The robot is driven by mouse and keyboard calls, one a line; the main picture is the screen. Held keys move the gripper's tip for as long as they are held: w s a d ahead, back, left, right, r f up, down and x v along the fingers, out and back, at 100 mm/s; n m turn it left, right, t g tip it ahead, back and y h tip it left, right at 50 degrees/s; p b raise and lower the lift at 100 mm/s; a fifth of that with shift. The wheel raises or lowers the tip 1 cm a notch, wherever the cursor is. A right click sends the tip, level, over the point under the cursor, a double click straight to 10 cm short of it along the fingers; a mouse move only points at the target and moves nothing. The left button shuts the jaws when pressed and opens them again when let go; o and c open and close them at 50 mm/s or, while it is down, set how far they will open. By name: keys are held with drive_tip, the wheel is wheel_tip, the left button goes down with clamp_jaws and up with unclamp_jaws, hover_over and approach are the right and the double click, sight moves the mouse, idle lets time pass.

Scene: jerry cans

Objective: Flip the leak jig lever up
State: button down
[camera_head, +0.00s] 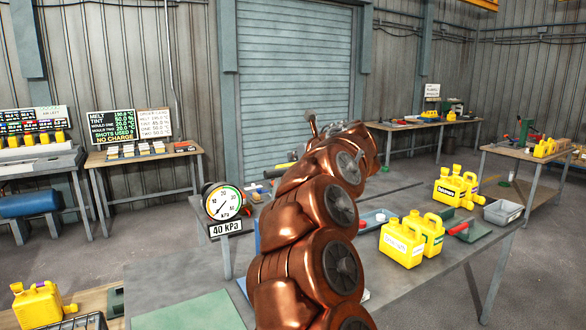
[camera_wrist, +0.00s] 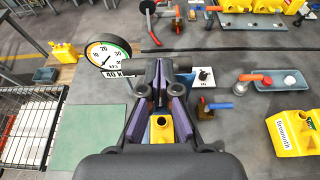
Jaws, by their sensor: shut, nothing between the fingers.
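My gripper (camera_wrist: 160,80) points away over the bench in the wrist view, its two dark fingertips together and empty. A round pressure gauge (camera_wrist: 108,52) marked 40 kPa stands just left of the fingertips; it also shows in the head view (camera_head: 224,201). A yellow can (camera_wrist: 160,130) shows below, between the purple finger links. Right of the fingers are a white block with a black knob (camera_wrist: 203,76) and a blue part (camera_wrist: 214,105). I cannot tell which part is the jig lever; the fingers may hide it. In the head view my arm hides the gripper.
Yellow jerry cans (camera_head: 402,242) stand at the right of the bench. An orange-handled tool (camera_wrist: 256,78) and a tray (camera_wrist: 279,82) lie right of the gripper. A green mat (camera_wrist: 95,134) and a wire basket (camera_wrist: 28,125) are at left. Bare bench lies between blue part and cans.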

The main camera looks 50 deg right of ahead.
drive_tip(key=shift+s+a+r, duration=0.15)
drive_tip(key=shift+s+r, duration=0.15)
drive_tip(key=shift+r, duration=0.55)
drive_tip(key=shift+s+a+r, duration=0.1)
drive_tip(key=shift+s+r, duration=0.2)
drive_tip(key=shift+r, duration=0.6)
drive_tip(key=shift+s+a+r, duration=0.15)
drive_tip(key=shift+s+r, duration=0.15)
drive_tip(key=shift+r, duration=0.55)
